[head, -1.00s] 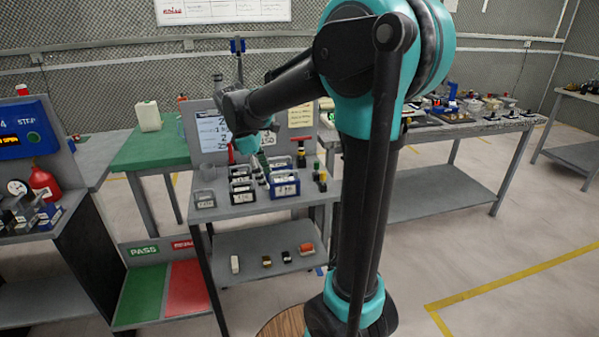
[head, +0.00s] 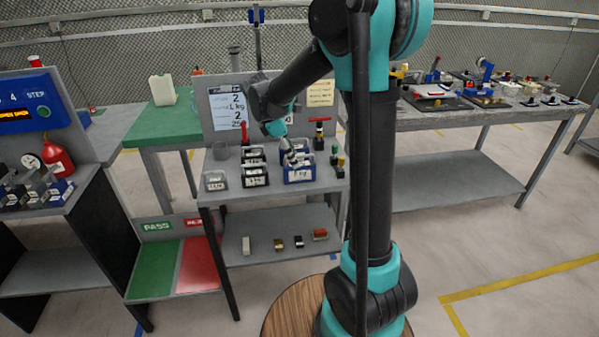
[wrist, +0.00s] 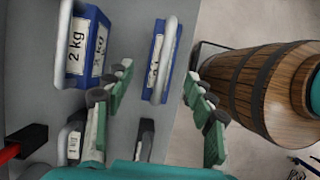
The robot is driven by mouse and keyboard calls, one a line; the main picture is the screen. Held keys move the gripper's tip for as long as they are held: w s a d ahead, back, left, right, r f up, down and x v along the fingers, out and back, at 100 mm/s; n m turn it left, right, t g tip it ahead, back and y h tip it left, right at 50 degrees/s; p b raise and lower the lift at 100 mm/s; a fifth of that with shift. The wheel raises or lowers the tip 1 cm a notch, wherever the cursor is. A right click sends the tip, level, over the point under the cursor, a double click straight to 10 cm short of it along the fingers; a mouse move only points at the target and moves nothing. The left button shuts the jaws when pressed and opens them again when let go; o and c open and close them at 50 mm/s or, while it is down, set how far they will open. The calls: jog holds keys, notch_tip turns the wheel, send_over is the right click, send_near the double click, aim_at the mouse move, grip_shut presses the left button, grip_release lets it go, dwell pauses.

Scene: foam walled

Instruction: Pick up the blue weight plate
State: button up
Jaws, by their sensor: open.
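A blue weight plate (head: 299,175) with a white label stands at the front right of the grey bench's weight group in the head view. In the wrist view, a blue plate (wrist: 156,68) with a pale loop handle stands between my open fingers. Another blue plate (wrist: 90,45), labelled 2 kg, stands left of the left finger. My gripper (wrist: 158,78) points at the plates from above, its green fingers on either side of the middle one; I cannot tell whether they touch it. In the head view my gripper (head: 290,155) is just above the blue plates, partly hiding the rear one.
Black-framed weights (head: 254,177) and a grey one (head: 215,181) stand left of the blue plate. A red-handled tool (head: 319,130) and small dark and green cylinders (head: 338,162) stand to its right. An upright board (head: 228,108) closes the bench's back.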

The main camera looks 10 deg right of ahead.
aim_at(299, 169)
jog(key=shift+x, duration=3.3)
jog(key=shift+c, duration=0.3)
grip_shut()
